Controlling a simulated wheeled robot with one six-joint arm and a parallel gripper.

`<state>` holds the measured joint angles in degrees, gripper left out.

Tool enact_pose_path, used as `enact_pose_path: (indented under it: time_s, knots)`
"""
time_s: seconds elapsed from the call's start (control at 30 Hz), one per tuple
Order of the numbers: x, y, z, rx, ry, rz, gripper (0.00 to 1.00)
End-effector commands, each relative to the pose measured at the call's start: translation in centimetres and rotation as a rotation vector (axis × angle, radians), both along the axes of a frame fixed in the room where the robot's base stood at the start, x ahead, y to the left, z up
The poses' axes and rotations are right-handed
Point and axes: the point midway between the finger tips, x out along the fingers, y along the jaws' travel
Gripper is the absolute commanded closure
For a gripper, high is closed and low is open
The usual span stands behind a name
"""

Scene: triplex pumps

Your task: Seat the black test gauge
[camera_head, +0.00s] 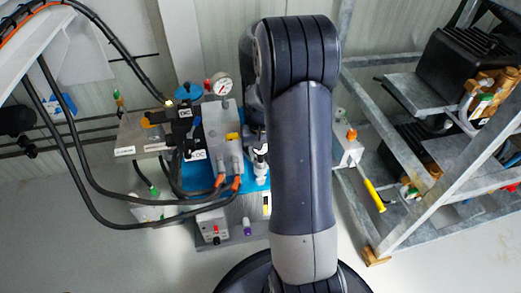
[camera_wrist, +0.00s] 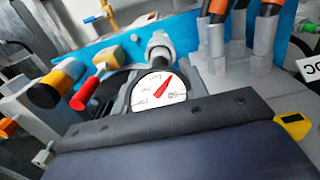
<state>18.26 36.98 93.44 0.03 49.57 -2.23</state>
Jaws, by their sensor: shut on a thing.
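The black test gauge (camera_wrist: 160,92) shows in the wrist view with a white dial, a red needle and a dark rim; the lower part of its dial is cut off by my dark gripper housing. My gripper (camera_wrist: 156,78) is shut on the gauge, with grey parts close on both sides of it. A light grey cylindrical fitting (camera_wrist: 160,47) stands just beyond the gauge, against the blue panel. I cannot tell whether the gauge touches it. In the head view my arm hides most of the gripper and the gauge.
Another white-dial gauge (camera_head: 221,85) stands on the pump block in the head view. Black hoses with orange ends (camera_head: 237,182) loop at the left. A red handle (camera_wrist: 84,94) is close left of the held gauge. A metal rack (camera_head: 400,95) with a yellow handle (camera_head: 374,195) stands right.

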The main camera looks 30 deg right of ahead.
Motion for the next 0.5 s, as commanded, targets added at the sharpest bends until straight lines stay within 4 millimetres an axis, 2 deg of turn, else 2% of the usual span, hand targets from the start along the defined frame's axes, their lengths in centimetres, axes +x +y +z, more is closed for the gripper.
enact_pose_path:
  time_s: [0.5]
  knots:
    - [0.0, 0.0, -1.6, 0.0, -0.001, 0.0, 0.91]
